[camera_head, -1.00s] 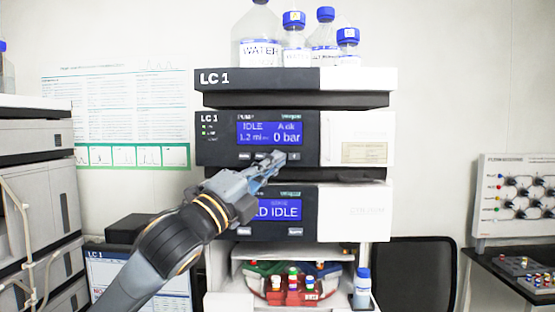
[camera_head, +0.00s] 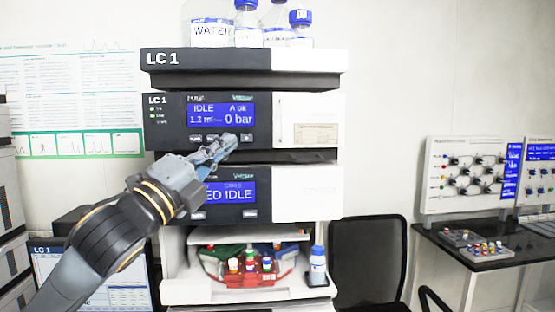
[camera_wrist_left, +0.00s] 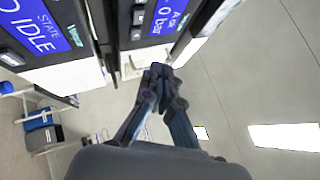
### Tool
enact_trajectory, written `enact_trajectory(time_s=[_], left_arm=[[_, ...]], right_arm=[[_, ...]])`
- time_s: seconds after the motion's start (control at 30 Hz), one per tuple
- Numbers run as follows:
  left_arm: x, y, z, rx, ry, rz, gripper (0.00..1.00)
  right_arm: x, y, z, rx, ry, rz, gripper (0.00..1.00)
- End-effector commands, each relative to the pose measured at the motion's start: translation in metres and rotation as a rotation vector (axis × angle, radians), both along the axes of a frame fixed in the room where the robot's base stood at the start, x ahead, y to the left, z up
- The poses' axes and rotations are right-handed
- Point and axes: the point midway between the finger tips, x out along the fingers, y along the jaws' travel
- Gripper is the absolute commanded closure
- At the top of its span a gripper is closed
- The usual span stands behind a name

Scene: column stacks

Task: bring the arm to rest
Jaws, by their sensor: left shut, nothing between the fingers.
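My left gripper (camera_head: 228,147) is shut and empty, in front of the LC 1 stack, just below the button row of the pump module (camera_head: 222,122). The screen of the module below (camera_head: 228,191) is partly hidden by my gripper and wrist. In the left wrist view the closed fingertips (camera_wrist_left: 160,72) are near the module fronts, and I cannot tell whether they touch anything. My right gripper is not in view.
Bottles (camera_head: 212,28) stand on top of the stack. An open tray (camera_head: 245,287) with colour-capped vials and a blue-capped bottle (camera_head: 317,268) is below. A monitor (camera_head: 92,275) is low left. A chair (camera_head: 367,260) and a dark table (camera_head: 490,254) are at right.

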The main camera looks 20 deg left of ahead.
Motion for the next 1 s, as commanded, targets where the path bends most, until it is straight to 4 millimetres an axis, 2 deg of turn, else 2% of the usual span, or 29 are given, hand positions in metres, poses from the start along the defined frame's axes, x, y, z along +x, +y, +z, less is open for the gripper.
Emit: enact_trajectory(time_s=[0.17, 0.27, 0.33, 0.37, 0.47, 0.5, 0.57, 0.6, 0.67, 0.7, 0.77, 0.8, 0.87, 0.9, 1.0], left_arm=[[0.002, 0.0, -0.004, -0.007, 0.009, -0.002, 1.0], [0.012, -0.003, -0.027, -0.053, 0.062, -0.014, 1.0], [0.025, -0.005, -0.06, -0.12, 0.137, -0.026, 1.0], [0.03, -0.007, -0.078, -0.157, 0.18, -0.031, 1.0], [0.045, -0.013, -0.151, -0.309, 0.34, -0.036, 1.0], [0.048, -0.017, -0.182, -0.375, 0.406, -0.033, 1.0], [0.048, -0.022, -0.228, -0.475, 0.505, -0.021, 1.0], [0.046, -0.026, -0.259, -0.543, 0.57, -0.008, 1.0], [0.039, -0.031, -0.304, -0.647, 0.664, 0.018, 1.0], [0.031, -0.036, -0.334, -0.716, 0.726, 0.04, 1.0], [0.017, -0.043, -0.377, -0.821, 0.818, 0.08, 1.0], [0.004, -0.048, -0.405, -0.892, 0.878, 0.113, 1.0], [-0.017, -0.055, -0.445, -0.999, 0.963, 0.17, 1.0], [-0.034, -0.061, -0.47, -1.069, 1.016, 0.213, 1.0], [-0.078, -0.073, -0.523, -1.231, 1.134, 0.335, 1.0]], right_arm=[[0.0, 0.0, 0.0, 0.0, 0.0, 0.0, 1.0], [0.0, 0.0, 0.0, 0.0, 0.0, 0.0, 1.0], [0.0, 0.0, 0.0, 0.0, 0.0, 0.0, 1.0], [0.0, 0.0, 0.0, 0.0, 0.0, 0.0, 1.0], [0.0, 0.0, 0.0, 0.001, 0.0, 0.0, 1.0], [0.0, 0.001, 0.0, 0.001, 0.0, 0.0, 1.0], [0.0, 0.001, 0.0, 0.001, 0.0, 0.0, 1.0], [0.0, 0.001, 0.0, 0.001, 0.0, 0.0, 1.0], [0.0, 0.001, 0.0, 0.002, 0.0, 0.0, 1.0], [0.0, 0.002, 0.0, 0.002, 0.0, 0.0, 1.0], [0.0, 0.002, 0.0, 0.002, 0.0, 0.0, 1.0], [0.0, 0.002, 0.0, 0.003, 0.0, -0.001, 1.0], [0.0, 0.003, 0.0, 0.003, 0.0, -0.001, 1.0], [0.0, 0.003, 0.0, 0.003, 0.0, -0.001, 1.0], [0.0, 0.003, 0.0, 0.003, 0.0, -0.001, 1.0]])
